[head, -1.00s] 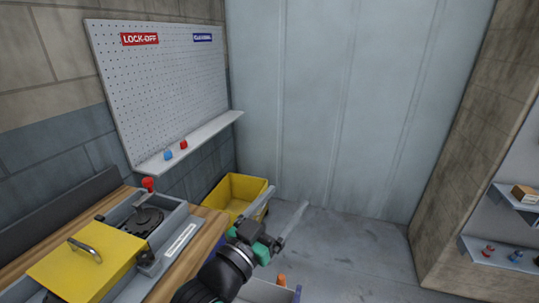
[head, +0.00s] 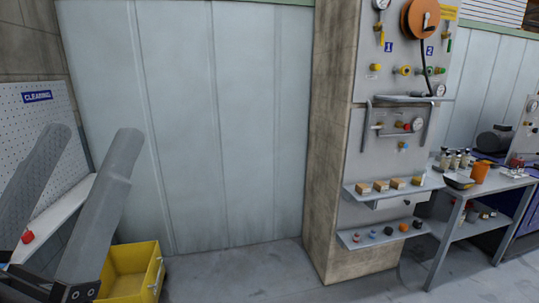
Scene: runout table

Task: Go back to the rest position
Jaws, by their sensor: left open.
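My left gripper (head: 88,172) shows large at the lower left of the head view. Its two grey fingers point up and are spread apart, with nothing between them. It stands in front of the pegboard shelf and hides part of it. My right gripper is not in the head view.
A yellow bin (head: 128,272) stands on the floor just right of my left gripper. A pegboard (head: 45,112) with a shelf is at the left wall. A panel with gauges (head: 400,125) and small shelves stands right of centre. A grey table (head: 482,186) holds bottles. The middle floor is clear.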

